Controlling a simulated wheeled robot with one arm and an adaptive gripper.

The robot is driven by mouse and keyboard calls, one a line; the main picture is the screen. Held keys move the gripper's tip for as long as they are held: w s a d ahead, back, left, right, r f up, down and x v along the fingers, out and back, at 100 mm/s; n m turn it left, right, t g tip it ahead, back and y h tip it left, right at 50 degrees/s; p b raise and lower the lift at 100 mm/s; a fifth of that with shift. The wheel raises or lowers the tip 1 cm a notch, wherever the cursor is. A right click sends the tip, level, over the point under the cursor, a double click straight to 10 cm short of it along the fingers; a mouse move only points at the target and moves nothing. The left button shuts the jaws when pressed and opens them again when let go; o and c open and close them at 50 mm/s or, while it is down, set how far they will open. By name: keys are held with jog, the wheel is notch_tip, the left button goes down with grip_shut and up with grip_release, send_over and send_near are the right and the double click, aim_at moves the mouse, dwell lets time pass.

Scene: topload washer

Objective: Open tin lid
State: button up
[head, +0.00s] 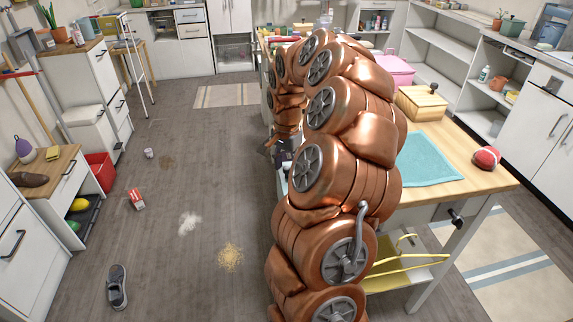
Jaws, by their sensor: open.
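A tan box with a lid and a small dark knob (422,103) stands on the wooden table (465,184), right of my arm. Its lid looks shut. A pink container (394,70) stands behind it. I cannot tell for sure which of these, if either, is the tin. My copper-coloured arm crosses the middle of the view and hides the table's left part. My gripper (279,154) shows only in part, small and dark, by the table's left side. It is open, and I see nothing in it. It is apart from the tan box.
A yellow hanger (408,260) is on the shelf below. A shoe (117,286), a red carton (136,199) and spills lie on the floor at left. Much of the left floor is clear.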

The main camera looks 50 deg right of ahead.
grip_shut()
dwell(0.4)
